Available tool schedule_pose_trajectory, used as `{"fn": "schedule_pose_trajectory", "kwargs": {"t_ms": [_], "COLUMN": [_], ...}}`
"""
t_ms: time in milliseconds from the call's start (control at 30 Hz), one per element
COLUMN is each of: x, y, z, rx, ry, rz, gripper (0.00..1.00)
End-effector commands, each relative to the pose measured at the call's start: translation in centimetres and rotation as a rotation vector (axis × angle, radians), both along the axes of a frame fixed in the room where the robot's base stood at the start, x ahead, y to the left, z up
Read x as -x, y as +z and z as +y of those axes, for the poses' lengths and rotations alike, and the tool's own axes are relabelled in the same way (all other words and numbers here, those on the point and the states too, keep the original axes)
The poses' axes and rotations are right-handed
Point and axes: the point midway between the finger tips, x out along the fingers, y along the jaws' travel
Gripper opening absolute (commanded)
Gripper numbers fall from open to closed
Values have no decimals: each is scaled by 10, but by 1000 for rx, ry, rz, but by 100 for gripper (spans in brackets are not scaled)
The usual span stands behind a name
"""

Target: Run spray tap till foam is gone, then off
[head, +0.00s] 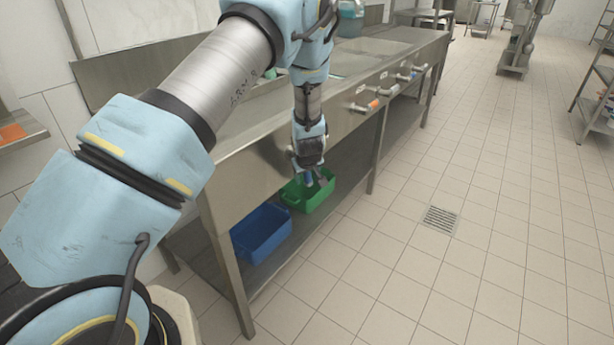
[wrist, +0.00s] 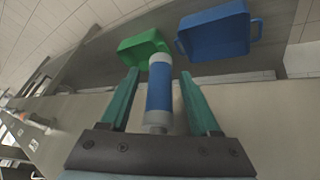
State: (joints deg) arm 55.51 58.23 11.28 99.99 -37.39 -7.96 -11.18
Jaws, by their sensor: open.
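My gripper (wrist: 160,85) is open, with one teal finger on each side of a blue and white cylinder (wrist: 160,88). Gaps show between the cylinder and both fingers. It looks like a sleeved handle, but its attachment is unclear. In the head view my gripper (head: 310,174) is low at the front of the steel sink counter (head: 245,160). Lever handles stick out of the counter front farther along, one with an orange sleeve (head: 373,105). Sink basins (head: 372,46) show on top, partly behind my arm. No spray tap, running water or foam can be made out.
A green bin (head: 319,195) and a blue bin (head: 262,232) stand on the counter's lower shelf, near my gripper. A floor drain (head: 440,219) lies in the open tiled floor to the right. Metal racks stand farther back.

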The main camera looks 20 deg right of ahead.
Motion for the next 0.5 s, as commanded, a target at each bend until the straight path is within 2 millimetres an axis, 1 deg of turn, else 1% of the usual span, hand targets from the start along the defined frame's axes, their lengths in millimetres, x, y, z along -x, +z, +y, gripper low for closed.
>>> {"fn": "schedule_pose_trajectory", "kwargs": {"t_ms": [167, 267, 500], "x": [3, 8, 31], "y": [5, 15, 55], "z": [1, 3, 12], "rx": [0, 1, 2], "ry": [-1, -2, -2], "rz": [0, -1, -2], "gripper": [63, 63, 63]}}
